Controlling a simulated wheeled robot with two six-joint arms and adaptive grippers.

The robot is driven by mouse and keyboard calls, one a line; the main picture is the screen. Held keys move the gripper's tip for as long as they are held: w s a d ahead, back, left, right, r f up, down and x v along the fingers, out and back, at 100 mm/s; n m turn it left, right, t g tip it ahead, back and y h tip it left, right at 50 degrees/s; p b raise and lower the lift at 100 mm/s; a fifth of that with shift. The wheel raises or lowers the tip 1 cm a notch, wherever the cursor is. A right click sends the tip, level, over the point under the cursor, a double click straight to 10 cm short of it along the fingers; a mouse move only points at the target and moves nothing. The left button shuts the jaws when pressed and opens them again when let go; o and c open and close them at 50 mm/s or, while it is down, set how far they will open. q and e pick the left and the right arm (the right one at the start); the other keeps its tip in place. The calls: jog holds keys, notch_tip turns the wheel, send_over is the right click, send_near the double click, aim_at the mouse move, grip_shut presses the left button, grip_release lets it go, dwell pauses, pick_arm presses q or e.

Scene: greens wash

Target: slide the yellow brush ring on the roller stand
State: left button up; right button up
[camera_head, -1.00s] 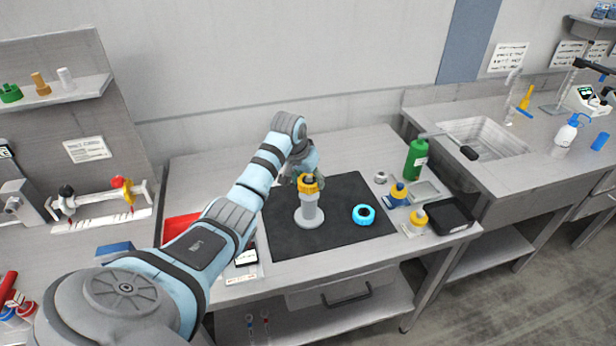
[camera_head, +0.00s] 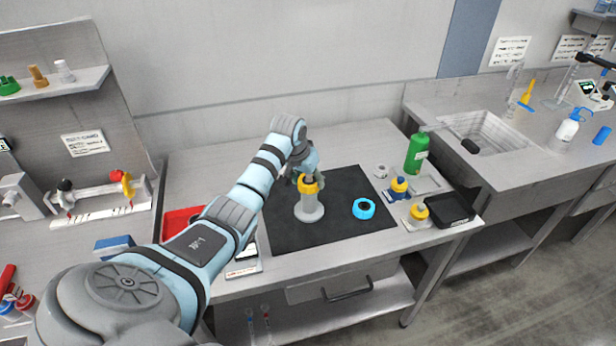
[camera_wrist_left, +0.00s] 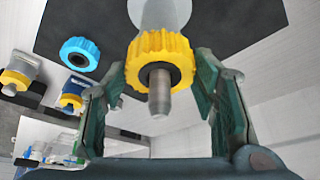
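The yellow brush ring (camera_head: 308,185) sits around the peg at the top of the grey roller stand (camera_head: 309,208), which is upright on the dark mat. In the left wrist view the toothed yellow ring (camera_wrist_left: 146,49) encircles the metal peg, whose end sticks out through it towards the camera, and the wider stand body shows behind. My left gripper (camera_head: 306,180) is over the stand top. Its fingers (camera_wrist_left: 160,78) are spread on either side of the ring and appear open and apart from it. A blue brush ring (camera_head: 354,208) lies on the mat to the right. My right gripper is not in view.
The dark mat (camera_head: 280,235) is otherwise bare. To its right stand blue (camera_head: 398,188) and yellow-capped (camera_head: 418,212) bottles, a green bottle (camera_head: 416,155) and a black tray (camera_head: 452,210). A red tray (camera_head: 180,221) lies left, partly behind my arm.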

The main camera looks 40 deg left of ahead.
pick_arm(q)
jog(key=o, duration=0.5)
jog(key=shift+c, duration=0.2)
jog(key=shift+r, duration=0.1)
jog(key=v, duration=1.2)
jog(key=shift+w, duration=0.15)
